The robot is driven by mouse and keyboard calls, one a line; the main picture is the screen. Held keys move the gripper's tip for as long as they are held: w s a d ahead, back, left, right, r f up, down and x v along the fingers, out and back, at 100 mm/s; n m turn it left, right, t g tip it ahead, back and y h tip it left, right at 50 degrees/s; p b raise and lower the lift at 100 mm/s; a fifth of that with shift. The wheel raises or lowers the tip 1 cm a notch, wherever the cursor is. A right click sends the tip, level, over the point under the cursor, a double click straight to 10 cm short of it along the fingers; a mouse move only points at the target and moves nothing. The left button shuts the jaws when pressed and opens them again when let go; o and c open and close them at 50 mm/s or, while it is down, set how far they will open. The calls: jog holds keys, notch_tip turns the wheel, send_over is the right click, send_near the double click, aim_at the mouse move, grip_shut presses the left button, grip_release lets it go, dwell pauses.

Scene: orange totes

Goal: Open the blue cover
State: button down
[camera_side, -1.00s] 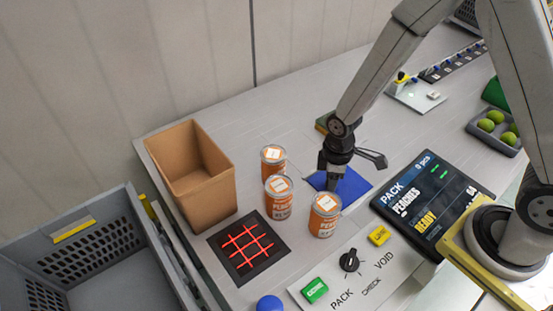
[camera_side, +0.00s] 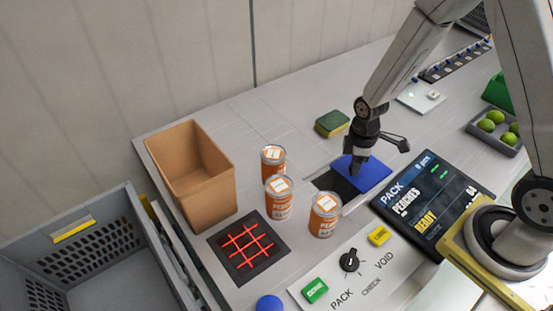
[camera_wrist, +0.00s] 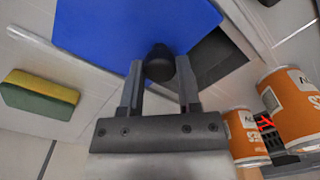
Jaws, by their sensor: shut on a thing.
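The blue cover (camera_side: 372,174) is a flat square plate lying in the bench top behind the pack screen. It also shows in the wrist view (camera_wrist: 110,25). My gripper (camera_side: 357,163) is over the cover's near-left part. In the wrist view my gripper (camera_wrist: 160,80) is shut on the cover's dark round knob (camera_wrist: 159,63), one finger on each side. A dark opening (camera_side: 334,184) shows along the cover's left edge, and also beside it in the wrist view (camera_wrist: 216,58). How deep the opening is cannot be told.
Several orange peach cans (camera_side: 325,214) stand left of the opening. A green-yellow sponge (camera_side: 332,123) lies behind it. The pack screen (camera_side: 428,201) is at the right front. An open cardboard box (camera_side: 200,205) stands farther left. The bench behind the cans is clear.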

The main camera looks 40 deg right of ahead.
jog(key=shift+d, duration=1.5)
jog(key=shift+c, duration=1.4)
grip_release()
jog(key=shift+r, duration=0.15)
notch_tip(320, 180, up, 8)
jog(key=shift+f, duration=0.2)
jog(key=shift+a, duration=0.1)
